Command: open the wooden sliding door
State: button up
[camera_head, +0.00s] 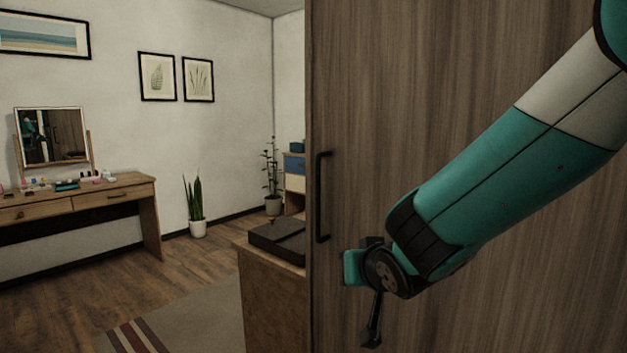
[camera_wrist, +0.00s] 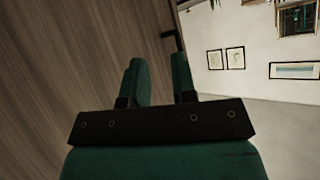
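The wooden sliding door (camera_head: 450,90) is a tall grey-brown panel filling the right half of the head view; it also fills the left of the wrist view (camera_wrist: 70,60). Its black vertical bar handle (camera_head: 320,197) is near the door's left edge. My gripper (camera_head: 353,268) is in front of the door, below and right of the handle, and appears apart from it. In the wrist view the two teal fingers of my gripper (camera_wrist: 160,65) stand apart with nothing between them. The dark handle (camera_wrist: 173,42) shows beyond the fingertips there.
Left of the door edge a room shows. A wooden cabinet (camera_head: 265,300) with a dark box (camera_head: 280,238) stands close by the edge. Farther back are a dressing table (camera_head: 90,203) with a mirror, potted plants (camera_head: 196,210) and a rug (camera_head: 190,320). Wooden floor between them is clear.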

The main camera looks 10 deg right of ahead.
aim_at(319, 198)
jog(key=w+a+r+n+t+p, duration=0.1)
jog(key=w+r+n+t+p, duration=0.15)
jog(key=w+r+t, duration=0.45)
jog(key=shift+m+g+y, duration=0.3)
jog(key=shift+m, duration=0.05)
jog(key=w+p, duration=0.2)
jog(key=w, duration=0.3)
jog(key=w+p, duration=0.3)
jog(key=w, duration=0.3)
jog(key=w+p, duration=0.2)
jog(key=w, duration=0.4)
jog(key=shift+a+r+p, duration=0.2)
jog(key=shift+a+p, duration=0.1)
jog(key=shift+a, duration=0.05)
jog(key=shift+c, duration=0.4)
grip_shut()
